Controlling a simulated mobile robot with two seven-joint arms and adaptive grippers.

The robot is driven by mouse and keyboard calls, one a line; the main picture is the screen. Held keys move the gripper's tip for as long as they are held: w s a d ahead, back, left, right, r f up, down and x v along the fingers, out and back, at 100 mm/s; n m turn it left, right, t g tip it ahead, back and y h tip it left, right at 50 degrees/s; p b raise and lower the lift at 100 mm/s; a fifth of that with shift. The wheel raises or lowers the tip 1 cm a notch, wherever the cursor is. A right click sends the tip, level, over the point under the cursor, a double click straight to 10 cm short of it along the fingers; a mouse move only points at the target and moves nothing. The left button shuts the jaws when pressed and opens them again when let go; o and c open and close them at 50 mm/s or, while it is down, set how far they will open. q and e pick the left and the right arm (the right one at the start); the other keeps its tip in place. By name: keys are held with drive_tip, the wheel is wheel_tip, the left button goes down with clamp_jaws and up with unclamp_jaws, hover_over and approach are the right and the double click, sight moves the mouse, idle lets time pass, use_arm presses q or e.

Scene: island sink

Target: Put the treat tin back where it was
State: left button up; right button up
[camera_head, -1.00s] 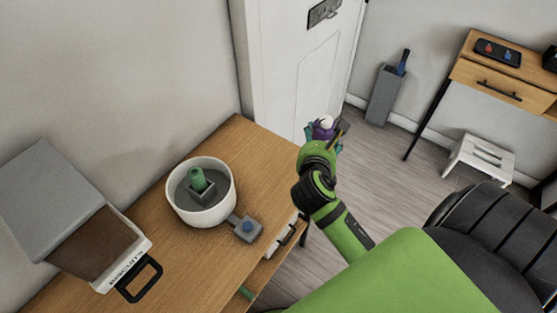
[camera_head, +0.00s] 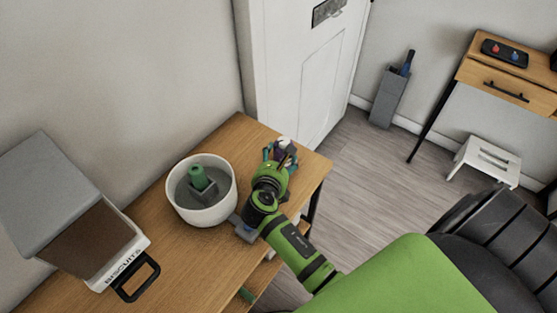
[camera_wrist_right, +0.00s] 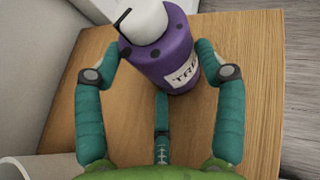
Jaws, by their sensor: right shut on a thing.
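The treat tin is purple with a white top and a white label partly reading "TRE". It shows in the wrist view (camera_wrist_right: 172,65) and small in the head view (camera_head: 285,147), at the right end of the wooden table (camera_head: 225,248). My right gripper (camera_head: 279,157) is shut on it, with teal fingers on both sides of the tin in the wrist view. The tin is over the tabletop near its back right corner; I cannot tell whether its base touches the wood. My left gripper is not in view.
A white bowl (camera_head: 175,208) with a green-topped grey piece stands left of my right gripper. A biscuits container (camera_head: 120,257) stands further left. My right forearm partly covers a small grey piece (camera_head: 243,231). A white door (camera_head: 300,70) is behind the table.

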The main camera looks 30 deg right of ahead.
drive_tip(key=o, duration=1)
drive_tip(key=shift+s+a+r, duration=0.1)
drive_tip(key=shift+s, duration=0.05)
drive_tip(key=v, duration=1.1)
drive_tip(key=shift+s+a, duration=0.2)
drive_tip(key=shift+s, duration=0.1)
drive_tip(key=shift+r, duration=0.15)
